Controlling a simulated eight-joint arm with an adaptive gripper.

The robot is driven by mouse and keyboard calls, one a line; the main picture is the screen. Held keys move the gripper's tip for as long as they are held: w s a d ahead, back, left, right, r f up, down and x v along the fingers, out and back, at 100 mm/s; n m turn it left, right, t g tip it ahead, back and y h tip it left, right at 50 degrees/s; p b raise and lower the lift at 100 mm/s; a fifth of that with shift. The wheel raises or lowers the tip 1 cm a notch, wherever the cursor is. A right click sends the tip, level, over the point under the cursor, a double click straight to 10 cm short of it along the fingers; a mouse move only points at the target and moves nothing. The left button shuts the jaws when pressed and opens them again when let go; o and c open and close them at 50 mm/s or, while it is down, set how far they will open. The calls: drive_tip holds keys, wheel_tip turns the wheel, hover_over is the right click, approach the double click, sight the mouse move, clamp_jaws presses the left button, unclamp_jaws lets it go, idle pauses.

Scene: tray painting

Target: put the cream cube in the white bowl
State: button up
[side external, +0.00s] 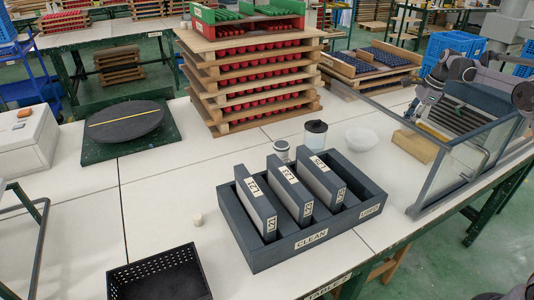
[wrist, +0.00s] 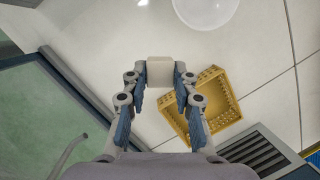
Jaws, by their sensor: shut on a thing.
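The cream cube (wrist: 160,68) is between the fingertips of my gripper (wrist: 160,74) in the wrist view. The gripper is shut on it. The white bowl (wrist: 205,8) is at the top edge of the wrist view, partly cut off, ahead and to the right of the cube and apart from it. In the side external view, the white bowl (side external: 361,139) stands on the white table, right of centre. My gripper is at the upper right there, small, and I cannot make out the cube in it.
A yellow tray (wrist: 231,112) lies close to the bowl. A glass-sided frame (side external: 455,165) stands on the right.

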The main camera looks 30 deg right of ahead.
drive_tip(key=m, duration=0.2)
drive_tip(key=d+f+m, duration=0.1)
drive_tip(key=m, duration=0.1)
drive_tip(key=w+m+h, duration=0.1)
drive_tip(key=m, duration=0.1)
drive_tip(key=shift+d+f+t, duration=0.15)
drive_tip(key=shift+t, duration=0.15)
drive_tip(key=shift+w+a+f+m+h, duration=0.15)
drive_tip(key=shift+w+a+f+m, duration=0.8)
drive_tip(key=shift+w+f, duration=0.9)
drive_tip(key=shift+w+a+f+m+h, duration=0.2)
drive_tip(key=shift+w+a+f+m, duration=0.7)
drive_tip(key=shift+w+f, duration=0.95)
drive_tip(key=shift+w+a+f+m+h, duration=0.15)
drive_tip(key=shift+w+a+f+m, duration=0.8)
drive_tip(key=shift+w+f, duration=0.9)
drive_tip(key=shift+s+f, duration=0.4)
drive_tip(key=shift+f, duration=0.15)
drive_tip(key=o, duration=0.9)
